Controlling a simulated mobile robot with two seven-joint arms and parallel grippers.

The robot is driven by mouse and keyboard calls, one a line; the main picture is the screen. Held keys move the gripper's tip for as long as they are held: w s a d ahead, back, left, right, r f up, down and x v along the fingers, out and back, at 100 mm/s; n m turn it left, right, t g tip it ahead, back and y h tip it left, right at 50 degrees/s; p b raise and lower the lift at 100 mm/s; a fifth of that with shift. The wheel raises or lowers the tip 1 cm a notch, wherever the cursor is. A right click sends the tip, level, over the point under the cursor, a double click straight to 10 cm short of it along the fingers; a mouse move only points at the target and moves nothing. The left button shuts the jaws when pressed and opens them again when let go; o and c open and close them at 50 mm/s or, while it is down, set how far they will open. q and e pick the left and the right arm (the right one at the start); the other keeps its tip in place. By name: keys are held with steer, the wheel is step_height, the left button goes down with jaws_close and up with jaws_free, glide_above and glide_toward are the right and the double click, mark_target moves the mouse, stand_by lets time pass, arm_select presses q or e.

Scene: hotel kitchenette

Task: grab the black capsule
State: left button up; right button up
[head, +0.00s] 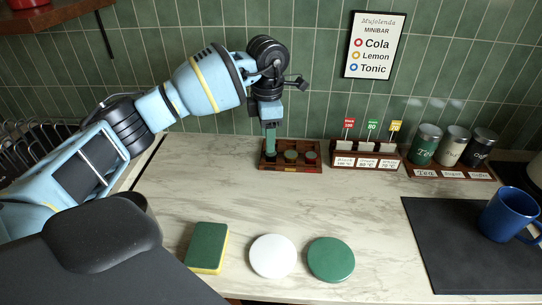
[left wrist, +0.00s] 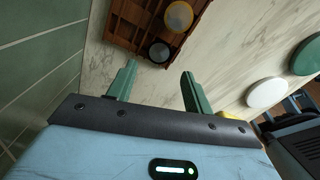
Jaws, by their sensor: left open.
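The black capsule (left wrist: 159,52), with a grey round top, sits in the brown wooden rack (left wrist: 128,25) in the left wrist view. In the head view the rack (head: 289,164) stands at the back of the counter, and my gripper largely hides its left slot. My left gripper (left wrist: 159,68) has its two green fingers apart, with the black capsule just beyond and between the tips and nothing held. In the head view the left gripper (head: 270,150) points down at the rack's left end. My right gripper is not in view.
Two other capsules (head: 291,156) (head: 310,155) share the rack. A labelled holder (head: 365,158) and canisters (head: 425,145) stand to the right. A sponge (head: 206,247), white disc (head: 273,256) and green disc (head: 331,259) lie in front. The counter between is clear; the tiled wall is close behind.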

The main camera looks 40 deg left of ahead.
mark_target(271, 157)
arm_select(q)
steer(key=shift+w+f, duration=0.15)
steer(key=shift+f, duration=1.1)
steer(key=shift+w+f, duration=0.15)
steer(key=shift+f, duration=1.1)
steer(key=shift+d, duration=0.1)
steer(key=c, duration=0.9)
